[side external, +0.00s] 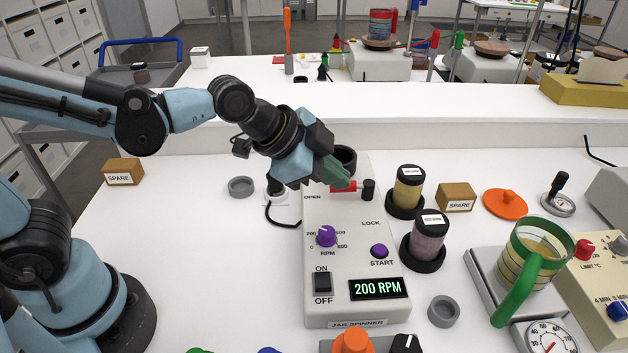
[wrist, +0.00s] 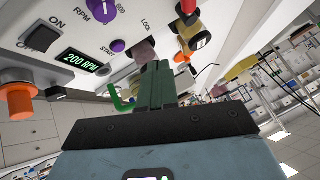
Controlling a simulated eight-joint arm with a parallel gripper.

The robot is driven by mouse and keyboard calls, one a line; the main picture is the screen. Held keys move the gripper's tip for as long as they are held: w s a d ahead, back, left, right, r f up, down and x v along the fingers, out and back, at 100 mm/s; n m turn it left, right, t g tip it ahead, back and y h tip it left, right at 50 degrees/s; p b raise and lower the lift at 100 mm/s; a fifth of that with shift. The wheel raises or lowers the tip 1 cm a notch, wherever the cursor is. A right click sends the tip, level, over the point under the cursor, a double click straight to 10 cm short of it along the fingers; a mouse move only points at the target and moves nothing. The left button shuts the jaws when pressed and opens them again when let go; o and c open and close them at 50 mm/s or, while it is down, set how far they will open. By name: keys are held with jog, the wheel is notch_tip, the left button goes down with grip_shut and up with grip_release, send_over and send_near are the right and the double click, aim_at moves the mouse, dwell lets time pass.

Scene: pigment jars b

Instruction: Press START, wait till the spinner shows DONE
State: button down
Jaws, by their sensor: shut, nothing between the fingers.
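The jar spinner (side external: 345,318) is a pale box. Its display (side external: 378,288) reads 200 RPM, also in the wrist view (wrist: 82,58). The purple START button (side external: 379,251) is at the panel's right, above the display; it also shows in the wrist view (wrist: 117,45). A purple RPM knob (side external: 326,236) is left of it, and a black ON/OFF switch (side external: 322,282) is below the knob. My gripper (side external: 340,178), with green fingers, is shut and empty above the far part of the spinner, away from START. Its fingers also show in the wrist view (wrist: 156,75).
A red lever with a black end (side external: 368,190) lies between OPEN and LOCK, near my fingers. Two jars, one yellow (side external: 408,190) and one mauve (side external: 429,238), stand right of the spinner. A green-handled jug (side external: 520,280) is further right. The table left of the spinner is mostly clear.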

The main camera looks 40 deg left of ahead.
jog(key=s+a+n+y, duration=0.2)
jog(key=s+a+n, duration=0.1)
jog(key=a+n, duration=0.2)
jog(key=s+a+n+y, duration=0.2)
jog(key=s+a+n, duration=0.2)
jog(key=a, duration=0.5)
jog(key=f+n, duration=0.1)
jog(key=n, duration=0.1)
jog(key=shift+s+a+n, duration=0.25)
jog(key=shift+a+n, duration=0.05)
jog(key=shift+a, duration=0.1)
dwell(4.7)
